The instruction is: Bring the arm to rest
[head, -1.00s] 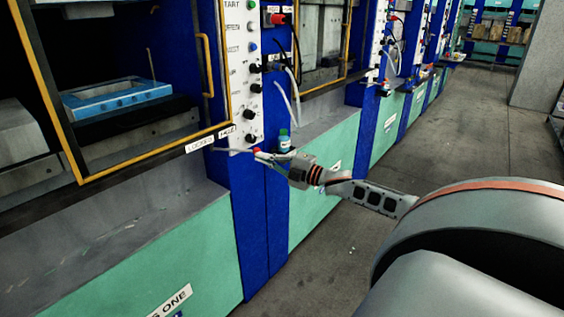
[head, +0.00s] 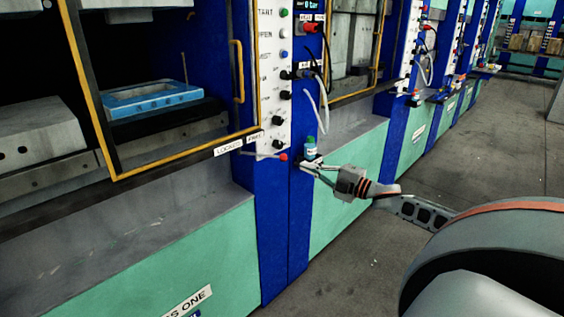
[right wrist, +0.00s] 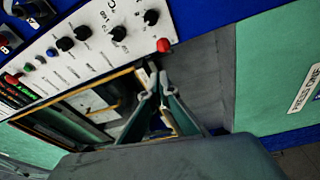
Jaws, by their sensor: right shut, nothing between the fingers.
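My right gripper (head: 303,165) is shut and empty. It is in front of the blue post of the near press, just right of and apart from the red-knobbed lever (head: 283,157). In the right wrist view its fingers (right wrist: 157,78) come together, with the red knob (right wrist: 163,45) just beyond their tips. The right arm reaches in from the lower right, held out toward the press. My left gripper is not in view.
A small bottle with a green cap (head: 310,148) shows right behind the gripper. The near press has a control panel (head: 274,80) with knobs and a yellow-edged door (head: 90,95). A blue frame (head: 150,97) lies inside. Grey floor (head: 470,150) is clear at right.

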